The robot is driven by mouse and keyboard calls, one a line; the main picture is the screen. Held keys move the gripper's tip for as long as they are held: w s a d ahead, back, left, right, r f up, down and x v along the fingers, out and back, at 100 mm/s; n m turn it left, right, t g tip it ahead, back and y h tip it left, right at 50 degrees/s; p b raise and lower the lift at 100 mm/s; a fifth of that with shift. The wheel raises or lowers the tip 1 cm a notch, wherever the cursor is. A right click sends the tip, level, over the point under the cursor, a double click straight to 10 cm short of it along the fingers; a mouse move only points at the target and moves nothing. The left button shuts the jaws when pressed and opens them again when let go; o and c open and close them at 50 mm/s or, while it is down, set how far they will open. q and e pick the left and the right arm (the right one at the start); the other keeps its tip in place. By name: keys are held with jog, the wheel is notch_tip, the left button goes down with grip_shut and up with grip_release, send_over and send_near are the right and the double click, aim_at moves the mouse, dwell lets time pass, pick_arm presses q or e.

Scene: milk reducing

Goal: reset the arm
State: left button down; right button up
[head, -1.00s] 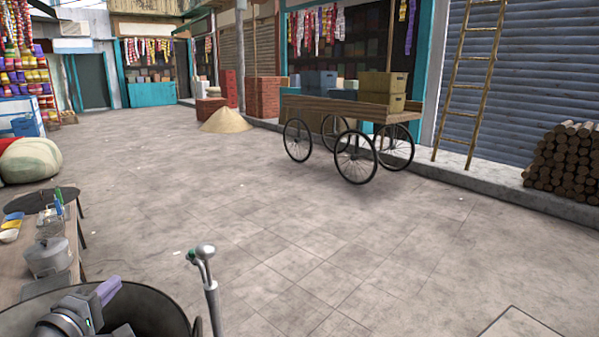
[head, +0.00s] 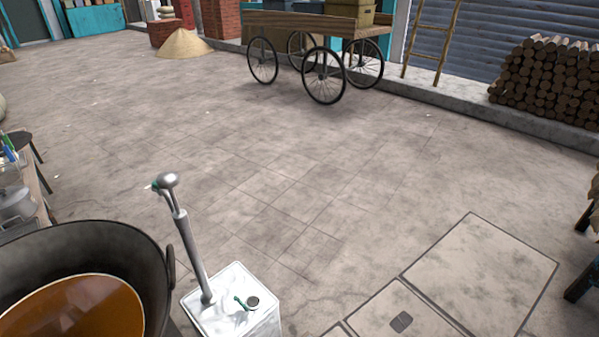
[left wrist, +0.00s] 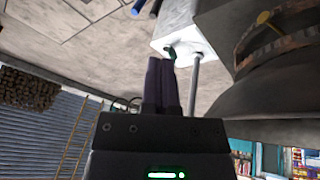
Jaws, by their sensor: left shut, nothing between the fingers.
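My left gripper shows in the left wrist view (left wrist: 159,82), with its two dark fingers together and nothing held. In that view the fingers lie in front of the white box with a metal rod (left wrist: 194,85); I cannot tell how far apart they are. The head view shows neither gripper now. A large dark pan (head: 95,240) holding orange-brown liquid (head: 85,310) fills the lower left of the head view. The pan's dark side also shows in the left wrist view (left wrist: 270,85).
A white metal box (head: 215,307) with an upright rod and knob (head: 170,182) stands right of the pan. A table edge with pots (head: 18,203) is at far left. A wheeled cart (head: 315,28) and a log pile (head: 550,85) stand at the back. The middle pavement is clear.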

pick_arm(q)
jog(key=s+d+r+m+g+y, duration=0.1)
jog(key=s+m+g, duration=0.1)
jog(key=s, duration=0.4)
jog(key=s+a+f+g+y+p, duration=0.1)
jog(key=s+f+p, duration=0.15)
jog(key=f, duration=0.35)
jog(key=s+a+f+p, duration=0.1)
jog(key=s+f+p, duration=0.15)
jog(key=f, duration=0.35)
jog(key=s+a+f+p, duration=0.2)
jog(key=s, duration=0.4)
jog(key=s+a+f+g+p, duration=0.1)
jog(key=s+a+f+p, duration=0.1)
jog(key=s, duration=0.5)
jog(key=shift+s+a+m+g+y+p, duration=0.2)
jog(key=shift+a+m+g+y+p, duration=0.1)
jog(key=shift+a+p, duration=0.35)
pick_arm(e)
jog(key=w+r+t, duration=0.1)
jog(key=w+r, duration=0.2)
jog(key=r, duration=0.6)
jog(key=shift+r, duration=0.4)
